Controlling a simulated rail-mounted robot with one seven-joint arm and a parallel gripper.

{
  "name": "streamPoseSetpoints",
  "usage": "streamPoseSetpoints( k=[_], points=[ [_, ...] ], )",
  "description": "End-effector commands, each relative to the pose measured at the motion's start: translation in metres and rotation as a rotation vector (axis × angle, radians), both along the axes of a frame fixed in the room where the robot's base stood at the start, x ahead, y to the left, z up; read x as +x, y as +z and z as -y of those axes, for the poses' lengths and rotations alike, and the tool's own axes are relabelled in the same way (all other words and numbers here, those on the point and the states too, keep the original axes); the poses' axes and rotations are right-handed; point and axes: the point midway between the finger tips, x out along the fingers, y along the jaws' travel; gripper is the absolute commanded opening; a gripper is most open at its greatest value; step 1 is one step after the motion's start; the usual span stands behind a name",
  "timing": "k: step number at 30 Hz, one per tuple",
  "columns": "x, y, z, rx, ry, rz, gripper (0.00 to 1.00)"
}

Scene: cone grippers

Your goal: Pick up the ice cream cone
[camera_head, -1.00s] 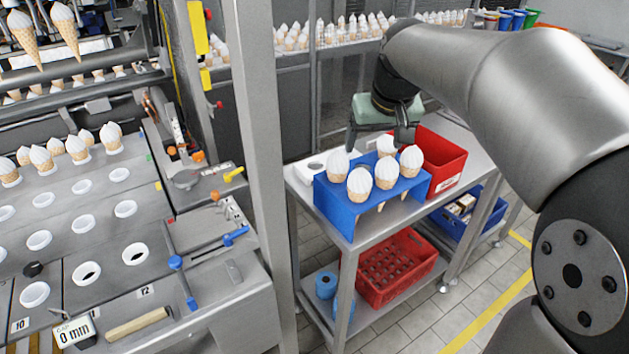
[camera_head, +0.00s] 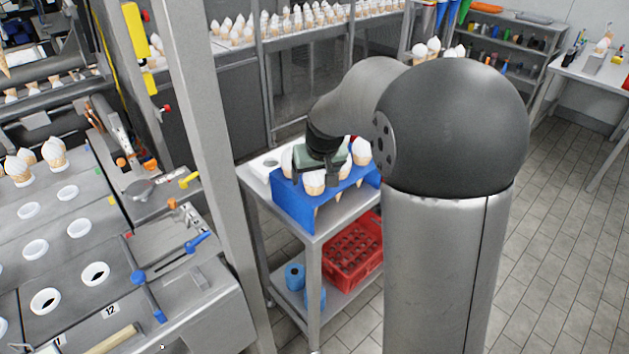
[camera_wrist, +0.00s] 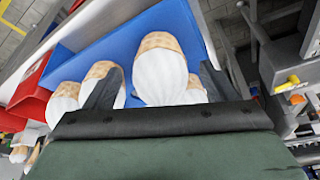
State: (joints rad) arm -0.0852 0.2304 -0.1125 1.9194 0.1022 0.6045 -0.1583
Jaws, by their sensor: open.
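Several ice cream cones with white tops and tan wafers stand upright in a blue holder (camera_head: 292,207) on the metal cart. My gripper (camera_head: 316,170) is right over the holder, close above one cone (camera_head: 314,185). In the wrist view, this cone (camera_wrist: 160,76) lies between the two dark fingers of my open gripper (camera_wrist: 160,88), and whether they touch it cannot be told. Other cones (camera_wrist: 64,97) are to the left, one partly behind the left finger. The blue holder (camera_wrist: 100,42) fills the upper part of the wrist view. My arm hides part of the holder's right side.
A red crate (camera_head: 354,252) and blue rolls (camera_head: 294,277) are on the cart's lower shelf. A metal post (camera_head: 205,150) stands left of the cart, beside the machine with round cup holes (camera_head: 45,301). Tiled floor (camera_head: 545,250) is open at right.

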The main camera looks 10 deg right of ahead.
Motion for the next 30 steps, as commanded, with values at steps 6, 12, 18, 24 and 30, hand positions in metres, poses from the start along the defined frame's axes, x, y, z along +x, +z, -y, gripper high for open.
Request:
streamPoseSetpoints(
  k=[6, 12, 18, 24, 30],
  points=[
    [0.008, -0.019, -0.001, 0.0, 0.0, 0.0, 0.79],
    [0.008, -0.02, -0.001, 0.0, 0.0, 0.001, 0.79],
    [0.008, -0.02, -0.001, 0.0, 0.0, 0.001, 0.43],
    [0.008, -0.019, -0.001, 0.0, 0.0, 0.001, 0.43],
    [0.009, -0.008, -0.001, 0.001, 0.0, 0.005, 0.43]
  ],
)
